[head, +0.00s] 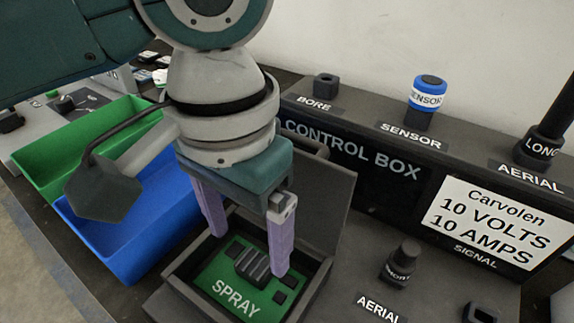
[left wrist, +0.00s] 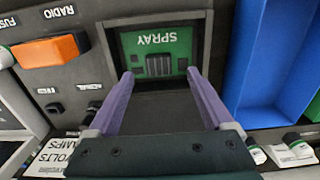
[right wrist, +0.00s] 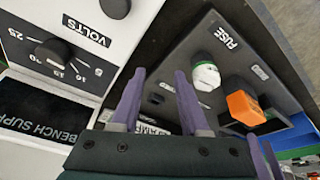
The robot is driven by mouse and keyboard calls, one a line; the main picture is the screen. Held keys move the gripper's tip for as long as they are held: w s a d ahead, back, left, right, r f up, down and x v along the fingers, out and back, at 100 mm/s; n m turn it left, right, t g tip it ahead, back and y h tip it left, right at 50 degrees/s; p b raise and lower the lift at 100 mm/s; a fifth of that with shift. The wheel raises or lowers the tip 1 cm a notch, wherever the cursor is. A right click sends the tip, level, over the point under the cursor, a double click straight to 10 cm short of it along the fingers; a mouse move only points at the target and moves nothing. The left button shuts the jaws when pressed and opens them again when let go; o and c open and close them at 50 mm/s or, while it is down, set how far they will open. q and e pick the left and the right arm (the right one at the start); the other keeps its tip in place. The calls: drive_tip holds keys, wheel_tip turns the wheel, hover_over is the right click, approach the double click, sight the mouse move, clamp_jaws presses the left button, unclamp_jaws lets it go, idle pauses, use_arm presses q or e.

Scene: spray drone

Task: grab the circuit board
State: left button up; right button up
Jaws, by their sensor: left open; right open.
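The circuit board (head: 225,286) is green, marked SPRAY, with dark chips on it. It lies inside the dark open box of the control box (head: 325,264), whose lid stands up behind. It also shows in the left wrist view (left wrist: 178,42), beyond the fingertips. My left gripper (head: 247,255) points down over the board with its purple fingers apart and nothing between them. Its right finger covers part of the board; I cannot tell whether it touches. My right gripper (right wrist: 160,82) is open and empty, seen only in the right wrist view.
A blue bin (head: 125,245) and a green bin (head: 60,155) stand to the left. A blue sensor (head: 427,93), a black aerial (head: 545,140) and a short aerial (head: 401,262) are on the right. The right wrist view shows an orange part (right wrist: 244,106) and a white fuse (right wrist: 205,77).

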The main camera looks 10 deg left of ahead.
sight(254, 264)
use_arm(q)
wheel_tip(254, 264, down, 4)
drive_tip(key=shift+d+f+b, duration=0.15)
drive_tip(key=shift+f+b, duration=0.05)
drive_tip(key=shift+b, duration=0.2)
drive_tip(key=shift+c, duration=0.3)
clamp_jaws()
